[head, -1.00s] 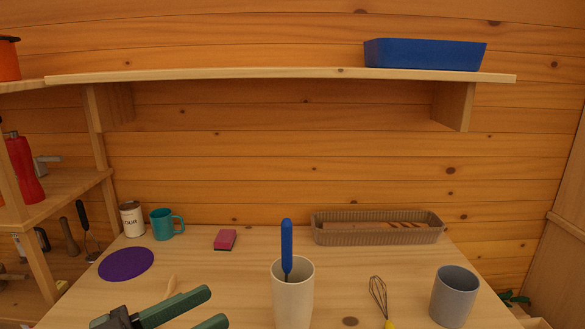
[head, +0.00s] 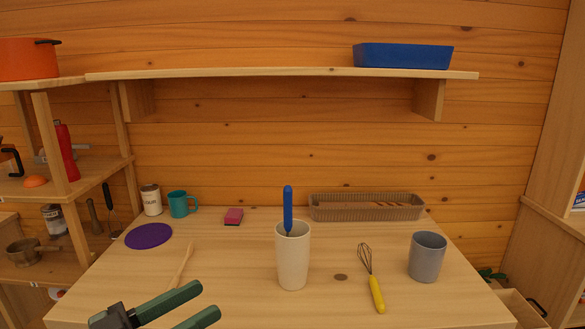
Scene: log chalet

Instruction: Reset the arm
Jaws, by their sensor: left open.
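My left gripper (head: 206,304) is low in the head view, over the front left of the wooden table (head: 220,275). Its two green fingers are apart with nothing between them. A white cup (head: 293,262) stands to its right, apart from it, with a blue-handled utensil (head: 288,210) upright inside; the utensil's lower end is hidden. A wooden utensil (head: 183,265) lies just behind the gripper. My right gripper is not in view.
A whisk with a yellow handle (head: 377,294) and a grey cup (head: 427,257) are at the right. A purple disc (head: 148,236), teal mug (head: 179,204), tin (head: 151,200), pink sponge (head: 234,216) and brown basket (head: 364,212) are farther back. A shelf (head: 280,73) overhangs behind.

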